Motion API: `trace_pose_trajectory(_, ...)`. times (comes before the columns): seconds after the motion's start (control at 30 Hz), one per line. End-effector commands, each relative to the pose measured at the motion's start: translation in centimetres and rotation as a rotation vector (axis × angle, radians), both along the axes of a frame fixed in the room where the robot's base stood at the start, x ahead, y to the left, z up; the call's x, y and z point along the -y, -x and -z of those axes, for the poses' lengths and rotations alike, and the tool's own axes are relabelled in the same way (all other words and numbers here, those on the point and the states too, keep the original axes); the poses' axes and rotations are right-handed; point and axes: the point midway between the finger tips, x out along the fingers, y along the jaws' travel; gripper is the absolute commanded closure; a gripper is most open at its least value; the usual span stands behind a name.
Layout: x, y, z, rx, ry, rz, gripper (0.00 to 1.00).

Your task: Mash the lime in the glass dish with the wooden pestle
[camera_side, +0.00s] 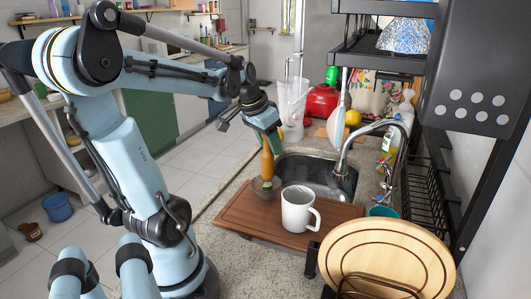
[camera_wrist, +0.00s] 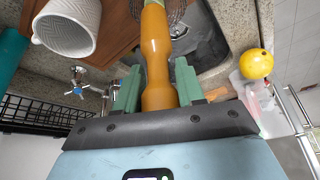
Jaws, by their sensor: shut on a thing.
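The wooden pestle (camera_side: 267,163) stands nearly upright, its lower end at the small glass dish (camera_side: 258,186) on the wooden board (camera_side: 237,212). A bit of green, likely the lime, shows at the pestle's foot, but the pestle and dish partly hide it. I cannot tell whether the pestle presses on it. My gripper (camera_side: 267,138) is shut on the upper part of the pestle.
A white mug (camera_side: 298,209) stands on the board close right of the dish. Behind are the sink (camera_side: 308,172) and its tall faucet (camera_side: 366,130). A round wooden plate (camera_side: 385,262) in a rack stands front right. A yellow fruit (camera_side: 353,117) lies behind the sink.

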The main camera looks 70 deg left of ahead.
Motion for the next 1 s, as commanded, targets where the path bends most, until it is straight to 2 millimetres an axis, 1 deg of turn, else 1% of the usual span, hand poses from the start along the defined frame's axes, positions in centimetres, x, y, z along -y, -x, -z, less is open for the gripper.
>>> trace_pose_trajectory(0.77,0.0,0.0,1.4,0.000,0.000,0.000,1.00)
trace_pose_trajectory(1.0,0.0,0.0,1.4,0.000,0.000,0.000,1.00)
